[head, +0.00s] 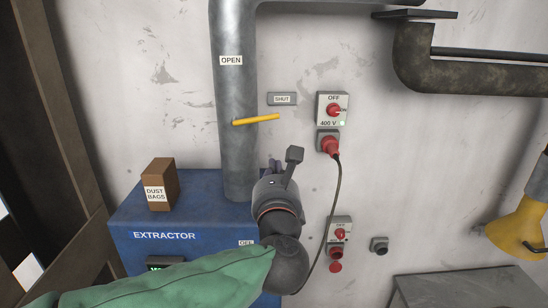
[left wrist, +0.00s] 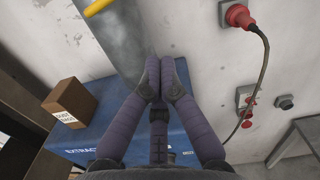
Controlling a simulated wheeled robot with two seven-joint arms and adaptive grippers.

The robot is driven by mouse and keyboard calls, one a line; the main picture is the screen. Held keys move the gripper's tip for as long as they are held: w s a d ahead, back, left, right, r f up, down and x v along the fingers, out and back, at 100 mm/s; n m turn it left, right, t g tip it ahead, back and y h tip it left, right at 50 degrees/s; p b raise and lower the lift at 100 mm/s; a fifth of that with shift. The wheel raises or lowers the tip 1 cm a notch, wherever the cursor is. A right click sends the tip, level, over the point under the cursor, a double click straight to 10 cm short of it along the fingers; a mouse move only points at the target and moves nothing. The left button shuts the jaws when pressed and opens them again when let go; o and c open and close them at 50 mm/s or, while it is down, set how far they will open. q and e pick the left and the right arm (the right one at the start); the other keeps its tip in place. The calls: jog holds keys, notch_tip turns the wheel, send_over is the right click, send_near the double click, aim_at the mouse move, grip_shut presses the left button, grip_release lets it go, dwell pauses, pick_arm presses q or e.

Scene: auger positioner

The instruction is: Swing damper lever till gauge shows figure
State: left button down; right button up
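The yellow damper lever (head: 256,119) sticks out to the right from the grey vertical duct (head: 238,90), tilted slightly up, its free end just below the SHUT plate (head: 282,99). The OPEN label (head: 231,60) is on the duct above it. The lever also shows at the top of the left wrist view (left wrist: 98,7). A green-lit display (head: 165,264) on the blue extractor is partly covered by my green sleeve; its figure is not readable. My left gripper (head: 275,166) is below the lever, apart from it. Its fingertips (left wrist: 159,72) are together and empty. My right gripper is not seen.
A DUST BAGS box (head: 159,185) stands on the blue extractor cabinet (head: 190,207). Red-plugged switch boxes (head: 333,107) and a hanging cable (head: 337,210) are right of my gripper. A grey surface (head: 460,288) and a yellow hanging object (head: 520,230) are at right.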

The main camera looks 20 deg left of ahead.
aim_at(256, 118)
pick_arm(q)
jog(key=w+a+r+p, duration=0.3)
jog(key=w+r+p, duration=0.1)
jog(key=w, duration=0.4)
jog(key=shift+w+r, duration=0.15)
jog(key=shift+w, duration=0.05)
jog(key=shift+w+a, duration=0.1)
